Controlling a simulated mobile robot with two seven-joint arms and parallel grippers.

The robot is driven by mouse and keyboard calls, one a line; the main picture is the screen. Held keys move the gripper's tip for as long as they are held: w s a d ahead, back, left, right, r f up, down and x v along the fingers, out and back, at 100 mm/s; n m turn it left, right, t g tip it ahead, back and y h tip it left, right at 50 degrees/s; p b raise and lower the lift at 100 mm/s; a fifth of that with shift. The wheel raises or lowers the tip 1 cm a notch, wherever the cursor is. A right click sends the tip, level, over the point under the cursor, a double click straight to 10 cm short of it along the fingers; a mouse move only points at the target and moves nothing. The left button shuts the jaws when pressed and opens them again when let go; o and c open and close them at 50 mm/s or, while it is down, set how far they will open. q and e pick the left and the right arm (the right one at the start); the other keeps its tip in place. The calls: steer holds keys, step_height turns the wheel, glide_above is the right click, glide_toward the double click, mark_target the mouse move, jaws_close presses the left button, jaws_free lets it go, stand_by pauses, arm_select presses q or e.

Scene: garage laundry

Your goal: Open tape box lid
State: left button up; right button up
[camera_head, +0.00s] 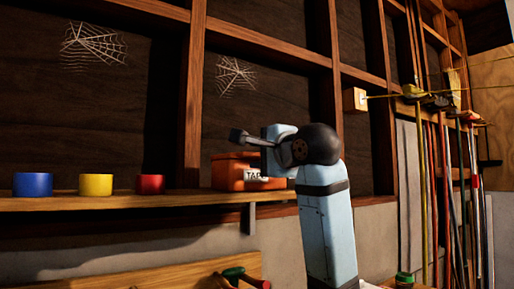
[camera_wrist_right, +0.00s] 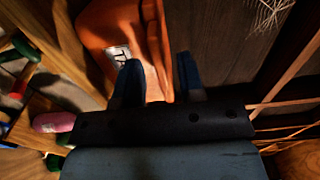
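The orange-red tape box (camera_head: 228,177), with a white "TAPE" label, stands on the wooden shelf in the head view. Its lid (camera_head: 229,156) looks shut. My right arm and gripper (camera_head: 238,136) are in front of and just above the box's top, hiding its right part. In the right wrist view the box (camera_wrist_right: 100,24) and its label lie beyond my right gripper (camera_wrist_right: 160,78). The two dark blue fingers are apart. The box's edge shows between and beyond them; I cannot tell whether they touch it. My left gripper is not in view.
Blue (camera_head: 33,184), yellow (camera_head: 95,185) and red (camera_head: 150,184) tape rolls stand on the shelf (camera_head: 110,201) left of the box. Wall studs rise behind. Long-handled tools (camera_head: 445,190) stand at the right. Hand tools (camera_head: 235,274) lie below the shelf.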

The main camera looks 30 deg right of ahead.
steer(key=shift+w, duration=0.6)
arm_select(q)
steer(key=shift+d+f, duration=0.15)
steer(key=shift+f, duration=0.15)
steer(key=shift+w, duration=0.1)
arm_select(e)
steer(key=shift+c, duration=1.3)
jaws_close()
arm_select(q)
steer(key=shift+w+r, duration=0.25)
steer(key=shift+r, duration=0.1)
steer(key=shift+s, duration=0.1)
arm_select(e)
steer(key=shift+w, duration=0.1)
